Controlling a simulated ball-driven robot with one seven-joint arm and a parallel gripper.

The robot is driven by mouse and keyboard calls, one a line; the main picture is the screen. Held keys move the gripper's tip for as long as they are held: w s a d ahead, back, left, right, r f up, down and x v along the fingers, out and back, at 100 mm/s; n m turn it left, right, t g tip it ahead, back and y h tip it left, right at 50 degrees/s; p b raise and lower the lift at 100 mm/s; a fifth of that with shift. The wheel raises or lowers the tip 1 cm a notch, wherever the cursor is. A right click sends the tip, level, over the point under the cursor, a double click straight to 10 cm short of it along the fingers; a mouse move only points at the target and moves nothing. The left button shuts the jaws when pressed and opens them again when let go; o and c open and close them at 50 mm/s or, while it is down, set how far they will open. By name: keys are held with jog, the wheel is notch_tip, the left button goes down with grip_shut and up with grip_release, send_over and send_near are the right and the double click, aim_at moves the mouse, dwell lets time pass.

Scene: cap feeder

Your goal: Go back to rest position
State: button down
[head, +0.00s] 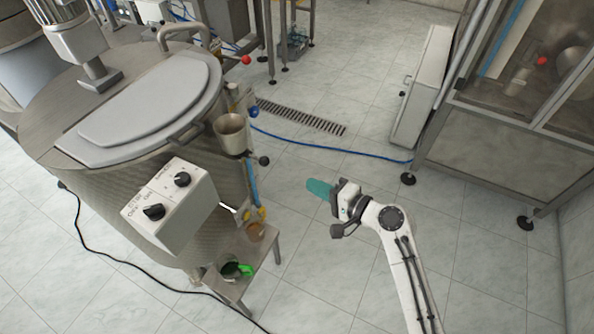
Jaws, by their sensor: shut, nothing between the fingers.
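My gripper (318,188) is in the head view, right of centre, at the end of my white arm. Its teal fingers point left and are shut with nothing between them. It hangs in the air over the tiled floor, right of the large steel tank (105,185) and apart from it.
A control box (168,207) with two black knobs is on the tank's front. A small steel stand (236,290) beside the tank holds a green-handled item (245,269). A blue hose (330,176) crosses the floor. A steel-framed cabinet (490,140) stands at right. Floor around my gripper is open.

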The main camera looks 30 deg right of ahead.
jog(key=shift+s, duration=0.1)
jog(key=s+a+f+n+g, duration=0.3)
jog(key=s+n+g, duration=0.1)
jog(key=s, duration=0.2)
jog(key=s+a+f+n+g, duration=0.3)
jog(key=s+n+g, duration=0.1)
jog(key=s+n, duration=0.1)
jog(key=s+d+n+g+h, duration=0.2)
jog(key=s+g, duration=0.1)
jog(key=s, duration=0.4)
jog(key=s+d+n+g+h, duration=0.2)
jog(key=s+d+g+h, duration=0.1)
jog(key=s, duration=0.4)
jog(key=shift+s+r+n, duration=0.4)
jog(key=shift+r, duration=0.05)
